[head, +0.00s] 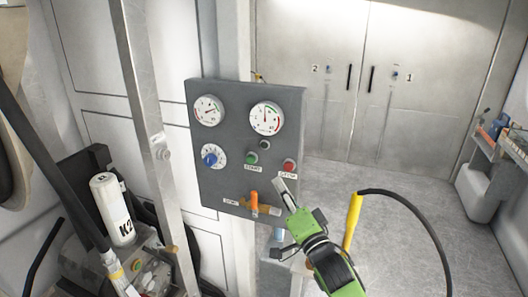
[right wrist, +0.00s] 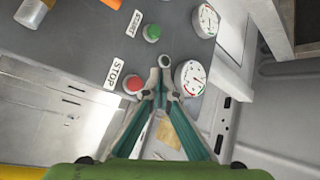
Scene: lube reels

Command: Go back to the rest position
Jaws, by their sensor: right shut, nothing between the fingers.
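My right gripper (head: 283,187) is in front of the lower right part of the grey control panel (head: 233,180). In the right wrist view its fingertips (right wrist: 162,75) are together with nothing between them. They appear close to the red STOP button (right wrist: 133,84); I cannot tell whether they touch the panel. The panel carries two gauges, a blue knob (head: 213,156), a green START button (head: 251,158) and an orange valve handle (head: 254,202). My left gripper is not in view.
A yellow-handled hose (head: 353,222) arcs beside my right arm. A metal post (head: 150,130) stands left of the panel, with a white K2 bottle (head: 112,209) beyond it. Double doors (head: 365,80) close the back wall. A shelf (head: 513,145) stands far right.

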